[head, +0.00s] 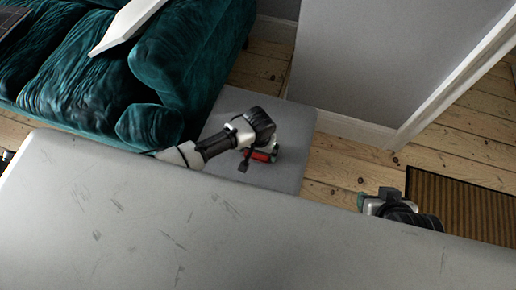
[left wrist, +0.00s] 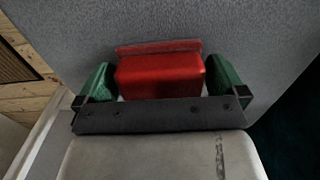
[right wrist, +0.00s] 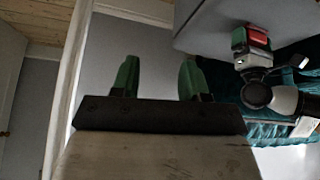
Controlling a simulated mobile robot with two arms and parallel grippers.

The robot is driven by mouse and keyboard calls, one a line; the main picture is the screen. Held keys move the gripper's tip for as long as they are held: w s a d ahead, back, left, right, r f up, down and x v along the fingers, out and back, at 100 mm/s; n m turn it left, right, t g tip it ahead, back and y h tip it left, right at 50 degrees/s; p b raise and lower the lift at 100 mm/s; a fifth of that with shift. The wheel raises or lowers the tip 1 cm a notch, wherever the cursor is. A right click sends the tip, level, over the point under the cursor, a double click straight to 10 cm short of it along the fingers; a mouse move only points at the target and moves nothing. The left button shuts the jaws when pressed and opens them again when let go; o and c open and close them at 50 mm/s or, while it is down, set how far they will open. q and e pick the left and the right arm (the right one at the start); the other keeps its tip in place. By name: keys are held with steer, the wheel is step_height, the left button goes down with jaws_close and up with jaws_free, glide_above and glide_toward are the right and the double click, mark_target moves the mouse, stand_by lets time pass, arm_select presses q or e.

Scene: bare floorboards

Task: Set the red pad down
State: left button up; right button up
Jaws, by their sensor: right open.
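The red pad (head: 262,156) is a small red block in the fingers of my left gripper (head: 259,154), over the grey tabletop (head: 290,180). In the left wrist view the red pad (left wrist: 160,75) spans the gap between the two green fingers, which appear to touch its sides. Whether its underside rests on the grey surface cannot be told. The right wrist view also shows the red pad (right wrist: 257,38) between the left fingers. My right gripper (right wrist: 157,78) is open and empty, away to the right of the table; only part of it shows in the head view (head: 364,202).
A grey wall (head: 370,60) stands behind. Floorboards (head: 340,170) and a brown ribbed mat (head: 470,205) lie to the right. The grey top around the pad looks clear.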

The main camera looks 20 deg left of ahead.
arm_select(q)
steer(key=shift+r, duration=0.45)
step_height(320, 180, up, 4)
steer(key=shift+f+p, duration=0.15)
steer(key=shift+p, duration=0.9)
step_height(320, 180, up, 2)
steer(key=shift+r+p, duration=0.1)
steer(key=shift+p, duration=0.4)
arm_select(e)
steer(key=s+d+r+g, duration=0.1)
steer(key=s+g, duration=0.2)
steer(key=s, duration=0.1)
arm_select(q)
step_height(320, 180, up, 4)
steer(key=shift+f+p, duration=0.25)
steer(key=shift+p, duration=0.35)
steer(key=shift+r+p, duration=0.3)
steer(key=shift+r, duration=0.75)
arm_select(e)
steer(key=x, duration=0.6)
steer(key=shift+d+f+h, duration=0.2)
steer(key=shift+f+h, duration=0.05)
steer(key=shift+h, duration=0.05)
